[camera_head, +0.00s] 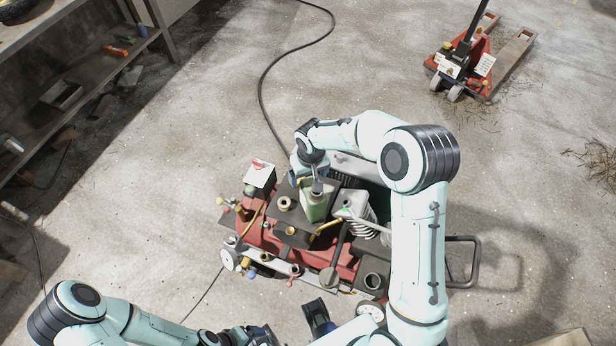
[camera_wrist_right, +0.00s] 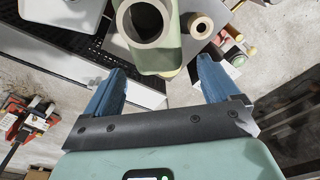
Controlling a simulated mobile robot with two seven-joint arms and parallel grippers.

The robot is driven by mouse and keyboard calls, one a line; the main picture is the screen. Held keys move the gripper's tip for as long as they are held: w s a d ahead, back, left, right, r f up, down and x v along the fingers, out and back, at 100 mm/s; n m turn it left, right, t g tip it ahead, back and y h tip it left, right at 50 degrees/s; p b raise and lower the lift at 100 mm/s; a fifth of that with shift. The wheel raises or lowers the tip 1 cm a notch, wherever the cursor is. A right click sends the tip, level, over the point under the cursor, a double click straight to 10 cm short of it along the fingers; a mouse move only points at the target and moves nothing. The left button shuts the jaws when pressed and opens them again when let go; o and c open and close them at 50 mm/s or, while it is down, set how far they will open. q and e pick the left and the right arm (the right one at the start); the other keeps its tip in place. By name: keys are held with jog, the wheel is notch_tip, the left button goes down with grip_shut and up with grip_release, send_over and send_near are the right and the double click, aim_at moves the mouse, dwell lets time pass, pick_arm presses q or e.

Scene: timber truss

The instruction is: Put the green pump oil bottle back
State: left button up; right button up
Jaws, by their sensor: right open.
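The green pump oil bottle (camera_head: 314,208) stands upright on the red pump machine (camera_head: 262,236), among its fittings. In the right wrist view, the green bottle (camera_wrist_right: 158,57) has a round opening at its top. My right gripper (camera_head: 310,170) is over the bottle's far side, and its arm arches above the machine. In the right wrist view, my right gripper (camera_wrist_right: 161,75) is open, with its blue fingers apart and the bottle just beyond and between the tips. My left gripper (camera_head: 264,336) is partly cut off at the bottom edge; its jaws are unclear.
A red pallet jack (camera_head: 478,62) stands at the upper right. A shelf (camera_head: 85,75) with small items is at the upper left. A black cable (camera_head: 265,75) runs over the concrete floor to the machine. The floor left of the machine is mostly clear.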

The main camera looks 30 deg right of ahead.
notch_tip(320, 180, up, 10)
jog(key=s, duration=0.1)
jog(key=shift+s+f, duration=0.15)
jog(key=shift+f, duration=0.05)
dwell(0.5)
